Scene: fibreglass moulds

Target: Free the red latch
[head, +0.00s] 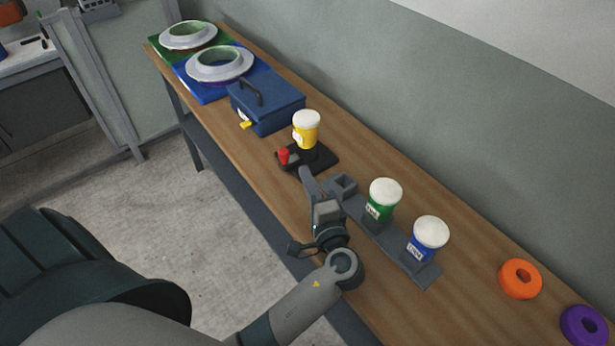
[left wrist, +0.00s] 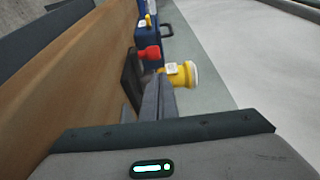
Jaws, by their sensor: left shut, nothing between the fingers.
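The red latch (head: 283,156) sits on the near left part of a black base plate (head: 318,166) on the wooden bench. A yellow jar (head: 307,131) with a white lid stands on the same plate behind the latch. My left gripper (head: 307,176) is shut and empty, just in front of the plate on the near side. In the left wrist view the closed fingers (left wrist: 160,97) point toward the red latch (left wrist: 149,53) and the yellow jar (left wrist: 178,74). I cannot tell whether the fingertips touch the plate. My right gripper is not in view.
A grey rack (head: 408,262) holds a green jar (head: 381,208) and a blue jar (head: 424,246), close to my left wrist. A blue box (head: 279,112) stands behind the plate. Ring moulds (head: 219,66) lie at the far end. Orange (head: 520,291) and purple rings lie at right.

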